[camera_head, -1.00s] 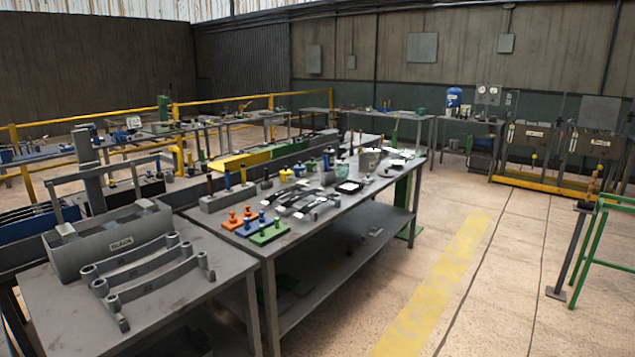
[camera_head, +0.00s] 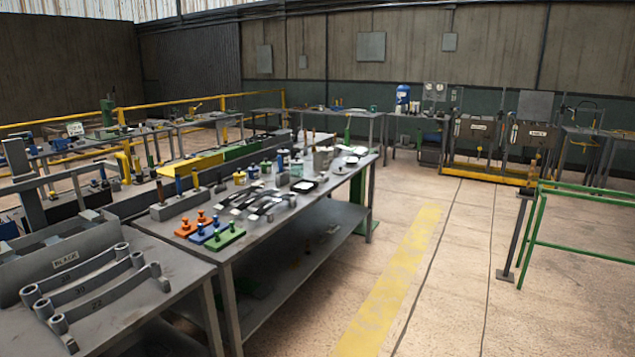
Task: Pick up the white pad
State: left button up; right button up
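A small white flat piece with a dark border (camera_head: 304,185) lies on the middle workbench (camera_head: 200,239), toward its right edge. Other small whitish flat pieces (camera_head: 350,160) lie farther back on the same bench. Each is too small to tell which one is the white pad. Neither of my grippers is in view.
Orange (camera_head: 197,223), blue (camera_head: 212,232) and green (camera_head: 224,237) peg blocks stand at the near end of the bench. Grey leaf springs (camera_head: 100,285) lie on the nearer table. Open floor with a yellow stripe (camera_head: 395,275) runs right of the bench; a green rail (camera_head: 530,235) stands beyond.

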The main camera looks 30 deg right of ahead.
aim_at(323, 179)
jog(key=z, duration=1.2)
jog(key=i+z, duration=0.4)
jog(key=i, duration=3.45)
jog(key=i+l, duration=0.1)
jog(key=i, duration=2.45)
jog(key=i+u, duration=0.1)
jog(key=u, duration=0.3)
jog(key=i+u, duration=0.1)
jog(key=u, duration=0.25)
jog(key=i+u, duration=0.1)
jog(key=u, duration=0.3)
jog(key=i+u, duration=0.1)
jog(key=u, duration=2.15)
